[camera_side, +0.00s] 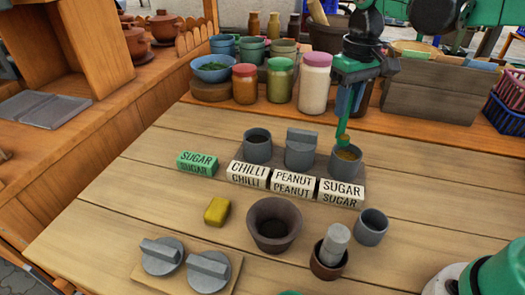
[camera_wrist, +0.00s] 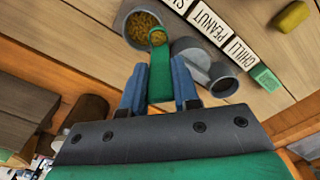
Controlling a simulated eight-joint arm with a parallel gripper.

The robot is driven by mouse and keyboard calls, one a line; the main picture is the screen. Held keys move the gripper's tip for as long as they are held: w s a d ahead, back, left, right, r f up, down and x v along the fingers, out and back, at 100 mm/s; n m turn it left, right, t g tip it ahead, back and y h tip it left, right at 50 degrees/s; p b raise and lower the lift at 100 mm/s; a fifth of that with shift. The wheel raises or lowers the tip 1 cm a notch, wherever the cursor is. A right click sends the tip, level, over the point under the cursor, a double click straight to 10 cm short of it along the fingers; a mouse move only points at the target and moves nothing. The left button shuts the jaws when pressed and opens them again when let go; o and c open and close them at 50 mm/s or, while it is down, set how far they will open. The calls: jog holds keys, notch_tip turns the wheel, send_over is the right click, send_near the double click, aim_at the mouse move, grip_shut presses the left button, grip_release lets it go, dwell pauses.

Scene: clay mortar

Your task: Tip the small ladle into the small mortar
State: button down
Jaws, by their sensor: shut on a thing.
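My gripper (camera_side: 349,97) is shut on the handle of a green ladle (camera_wrist: 161,75), between two blue fingers in the wrist view. The ladle points down, with its bowl (camera_wrist: 157,37) at the mouth of a grey cup (camera_side: 346,163) behind the white SUGAR block. The cup (camera_wrist: 137,20) and the ladle's bowl both show yellow-brown bits. A wide brown clay mortar (camera_side: 273,219) stands at the front middle of the table and looks empty. A smaller brown pot (camera_side: 327,266) with a grey cylinder (camera_side: 335,241) standing in it is to its right.
An open grey cup (camera_side: 258,148) and a lidded one (camera_side: 300,150) stand left of the ladle's cup, behind CHILLI and PEANUT blocks. A green SUGAR block (camera_side: 197,164), yellow block (camera_side: 216,211), grey lids (camera_side: 208,271) and another cup (camera_side: 370,228) are nearby. Jars (camera_side: 315,82) line the back.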

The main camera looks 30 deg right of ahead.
jog(key=s+a, duration=0.3)
jog(key=a, duration=0.6)
jog(key=s+a, duration=0.3)
jog(key=a, duration=0.6)
jog(key=s+d+f+t+y, duration=0.1)
jog(key=d+f+t+y, duration=0.2)
jog(key=y, duration=0.8)
jog(key=shift+d+f+y, duration=0.3)
jog(key=shift+d+f, duration=1)
jog(key=shift+f, duration=0.1)
jog(key=shift+w+a+r+g+h, duration=0.15)
jog(key=shift+a+r+h, duration=0.3)
jog(key=shift+h, duration=0.3)
jog(key=shift+a+r+g+h, duration=0.25)
jog(key=shift+r+h, duration=0.25)
jog(key=shift+h, duration=0.3)
jog(key=shift+w+a+r+g+h, duration=0.1)
jog(key=shift+a+r+h, duration=0.35)
jog(key=shift+h, duration=0.3)
jog(key=a+r+h, duration=0.1)
jog(key=h, duration=0.1)
jog(key=a+r+g+h, duration=0.1)
jog(key=h, duration=0.1)
jog(key=w+a+r+h, duration=0.1)
jog(key=r+h, duration=0.1)
jog(key=h, duration=0.1)
jog(key=shift+a+g, duration=0.15)
jog(key=shift+g, duration=0.25)
